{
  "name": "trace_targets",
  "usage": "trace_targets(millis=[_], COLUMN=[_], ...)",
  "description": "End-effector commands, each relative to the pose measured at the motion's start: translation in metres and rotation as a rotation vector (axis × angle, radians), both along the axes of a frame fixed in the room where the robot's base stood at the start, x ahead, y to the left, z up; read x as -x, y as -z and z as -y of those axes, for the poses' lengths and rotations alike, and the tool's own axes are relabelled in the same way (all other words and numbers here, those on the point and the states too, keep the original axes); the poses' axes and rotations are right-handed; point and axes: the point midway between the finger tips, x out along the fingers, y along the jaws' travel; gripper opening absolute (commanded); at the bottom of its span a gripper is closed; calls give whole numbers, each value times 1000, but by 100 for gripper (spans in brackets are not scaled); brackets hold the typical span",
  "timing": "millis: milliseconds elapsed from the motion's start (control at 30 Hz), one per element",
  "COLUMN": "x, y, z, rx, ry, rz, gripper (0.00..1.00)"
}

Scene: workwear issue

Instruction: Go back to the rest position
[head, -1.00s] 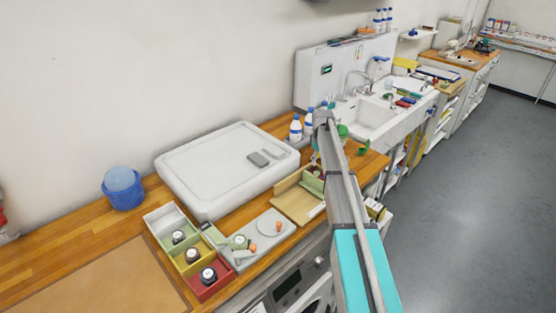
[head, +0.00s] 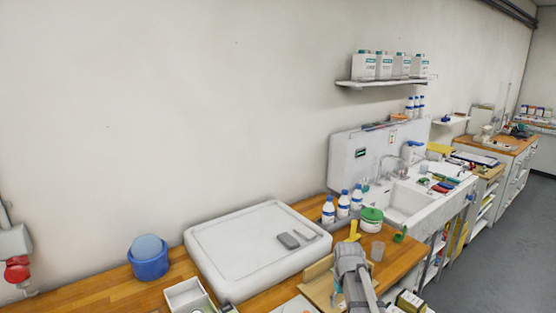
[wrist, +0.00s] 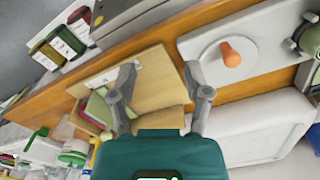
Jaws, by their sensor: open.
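My gripper (wrist: 159,80) is open in the wrist view, with nothing between its two grey fingers. It is above a light wooden tray (wrist: 153,62) with raised sides, which lies on the wooden counter. A green thing and a red thing show beside the left finger, partly hidden. In the head view, my grey arm comes up from the bottom edge and covers part of the wooden tray (head: 318,268). The fingertips are not clear there.
A grey plate (wrist: 255,30) with an orange peg (wrist: 230,55) lies right of the fingers. Grey floor (head: 505,245) is clear at right.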

Motion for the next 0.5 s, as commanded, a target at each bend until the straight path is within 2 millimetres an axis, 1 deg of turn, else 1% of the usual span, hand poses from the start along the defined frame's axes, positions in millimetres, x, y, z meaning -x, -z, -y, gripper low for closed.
trace_targets(millis=[33,100,200,333,400,500], x=[30,55,86,114,123,129], y=[5,8,12,16,17,17], z=[-6,-12,-19,-25,-26,-28], rx=[0,0,0,0,0,0], ry=[27,70,124,177,197,211], rz=[0,0,0,0,0,0], gripper=[63,63,63,63,63,63])
